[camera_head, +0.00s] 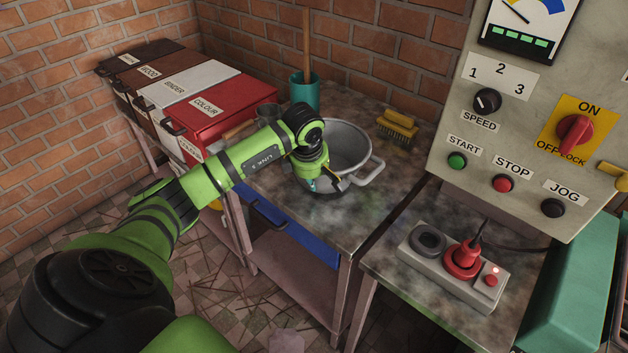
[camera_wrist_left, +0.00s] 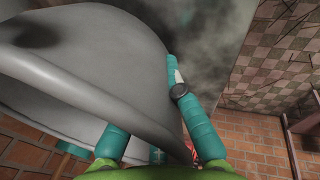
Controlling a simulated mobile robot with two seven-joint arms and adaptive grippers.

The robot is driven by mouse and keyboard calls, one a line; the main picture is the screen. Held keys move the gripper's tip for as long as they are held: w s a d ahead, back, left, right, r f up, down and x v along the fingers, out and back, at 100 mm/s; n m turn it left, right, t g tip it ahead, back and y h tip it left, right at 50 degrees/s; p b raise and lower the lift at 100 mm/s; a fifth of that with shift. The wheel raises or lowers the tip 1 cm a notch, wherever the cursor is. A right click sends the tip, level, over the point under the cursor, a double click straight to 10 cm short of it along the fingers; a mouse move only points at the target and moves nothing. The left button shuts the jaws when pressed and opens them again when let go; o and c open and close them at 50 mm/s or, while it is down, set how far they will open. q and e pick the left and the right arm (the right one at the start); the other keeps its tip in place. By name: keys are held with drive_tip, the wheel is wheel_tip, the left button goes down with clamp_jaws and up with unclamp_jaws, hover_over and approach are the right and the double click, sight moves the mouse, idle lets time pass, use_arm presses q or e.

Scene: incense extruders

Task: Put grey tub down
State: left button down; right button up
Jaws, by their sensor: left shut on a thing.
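The grey tub (camera_head: 350,139) is a round metal basin with side handles, near the front of the stained work table in the head view. It looks upright and at the table top, but I cannot tell whether its base touches. My left gripper (camera_head: 319,184) is at the tub's near left side and is shut on it. In the left wrist view the tub (camera_wrist_left: 90,60) fills the upper left, and the teal fingers of the gripper (camera_wrist_left: 148,100) sit on either side of its rim or handle. My right gripper is not in view.
Labelled bins, including a red one (camera_head: 222,105), stand left of the tub. A teal pot (camera_head: 305,92) with a stick and a yellow brush (camera_head: 397,124) are behind it. A socket block with a red plug (camera_head: 462,260) and a control panel (camera_head: 540,110) are at right.

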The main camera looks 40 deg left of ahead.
use_arm(q)
drive_tip(key=shift+f, duration=0.5)
drive_tip(key=c, duration=1.4)
unclamp_jaws()
drive_tip(key=shift+f, duration=0.15)
drive_tip(key=shift+r, duration=0.4)
drive_tip(key=b+v, duration=0.2)
drive_tip(key=v, duration=0.9)
drive_tip(key=shift+s+r, duration=0.2)
drive_tip(key=shift+r, duration=0.05)
